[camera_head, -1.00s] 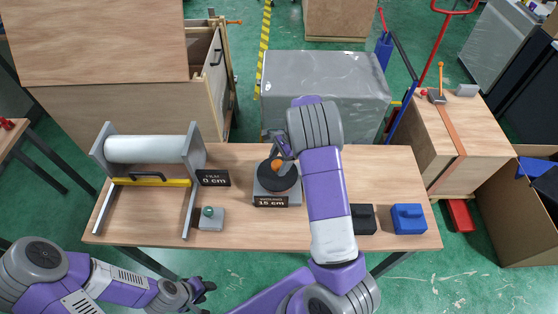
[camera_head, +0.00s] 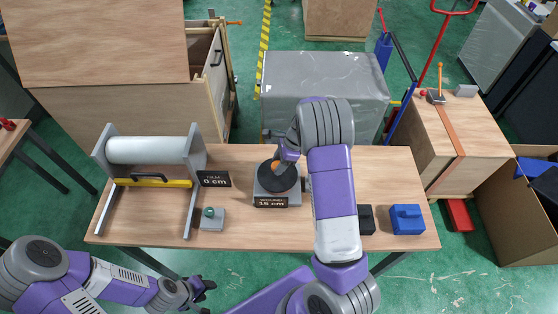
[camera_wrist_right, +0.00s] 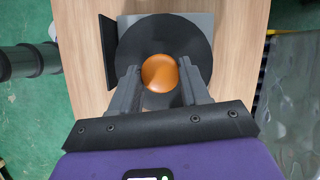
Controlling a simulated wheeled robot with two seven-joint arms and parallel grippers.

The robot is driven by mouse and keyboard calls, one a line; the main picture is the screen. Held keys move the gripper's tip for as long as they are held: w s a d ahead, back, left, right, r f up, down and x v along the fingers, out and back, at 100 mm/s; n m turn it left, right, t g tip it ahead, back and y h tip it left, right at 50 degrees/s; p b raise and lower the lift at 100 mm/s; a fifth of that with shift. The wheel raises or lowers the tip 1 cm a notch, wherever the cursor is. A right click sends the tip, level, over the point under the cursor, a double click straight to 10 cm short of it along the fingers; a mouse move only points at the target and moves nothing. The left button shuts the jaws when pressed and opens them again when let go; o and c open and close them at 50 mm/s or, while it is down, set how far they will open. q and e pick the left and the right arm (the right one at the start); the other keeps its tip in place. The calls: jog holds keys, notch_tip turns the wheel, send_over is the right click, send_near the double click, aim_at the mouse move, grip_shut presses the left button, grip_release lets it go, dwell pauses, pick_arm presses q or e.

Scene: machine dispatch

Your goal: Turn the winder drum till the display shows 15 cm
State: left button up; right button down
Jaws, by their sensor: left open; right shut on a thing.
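The winder drum (camera_head: 279,176) is a black disc with an orange knob (camera_wrist_right: 160,73), on a grey base at the middle of the table. Its small display (camera_head: 271,202) in front appears to read 16 cm; the digits are tiny. My right gripper (camera_wrist_right: 160,84) is shut on the orange knob, with one finger on each side of it in the right wrist view. My left gripper (camera_head: 203,291) is open and empty, low at the left, off the table's front edge.
On the wooden table (camera_head: 262,232) a film roll (camera_head: 150,150) in a frame with a yellow bar stands left, with a 0 cm display (camera_head: 215,179). A green button box (camera_head: 212,218) sits in front. A blue block (camera_head: 407,218) and a black block (camera_head: 367,218) lie right.

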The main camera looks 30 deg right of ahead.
aim_at(287, 173)
jog(key=c, duration=0.6)
grip_release()
jog(key=shift+o, duration=0.2)
jog(key=v, duration=0.7)
jog(key=shift+r, duration=0.3)
jog(key=shift+d, duration=0.1)
